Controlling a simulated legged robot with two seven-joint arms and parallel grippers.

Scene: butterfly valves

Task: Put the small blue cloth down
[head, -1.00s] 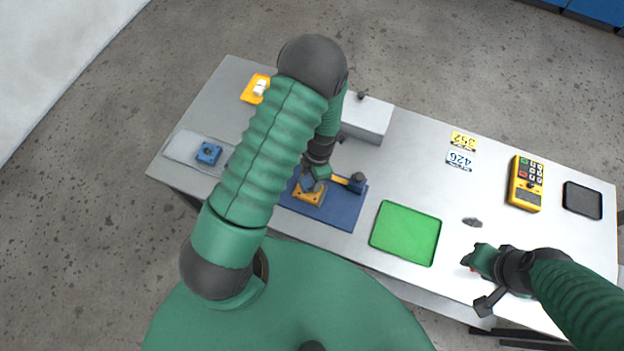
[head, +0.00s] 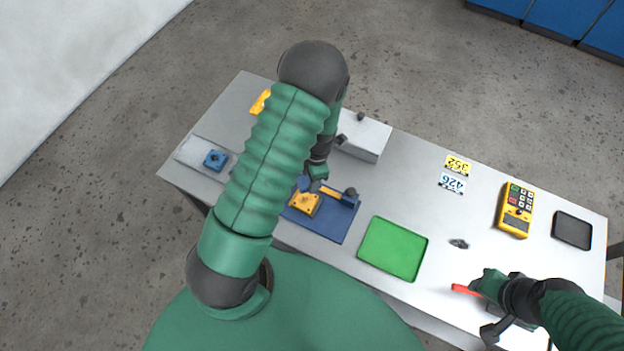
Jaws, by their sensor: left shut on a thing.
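My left gripper (head: 312,180) is over the blue mat (head: 335,224), just behind a yellow valve body (head: 304,204). It is shut on a small blue piece (head: 304,184), which seems to be the small blue cloth. The piece is mostly hidden by the gripper and arm, and I cannot tell whether it touches the valve body. A yellow-handled part with a dark end (head: 338,195) lies to the right on the mat. My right gripper (head: 480,284) is low over the front right of the table, beside a red bar (head: 465,289); its jaws are too small to read.
A green tray (head: 393,248) sits right of the mat. Further right are a small dark piece (head: 459,244), a yellow meter (head: 515,210) and a black tray (head: 572,230). A grey box (head: 365,139) stands behind. A blue block (head: 215,160) lies on a grey tray at left.

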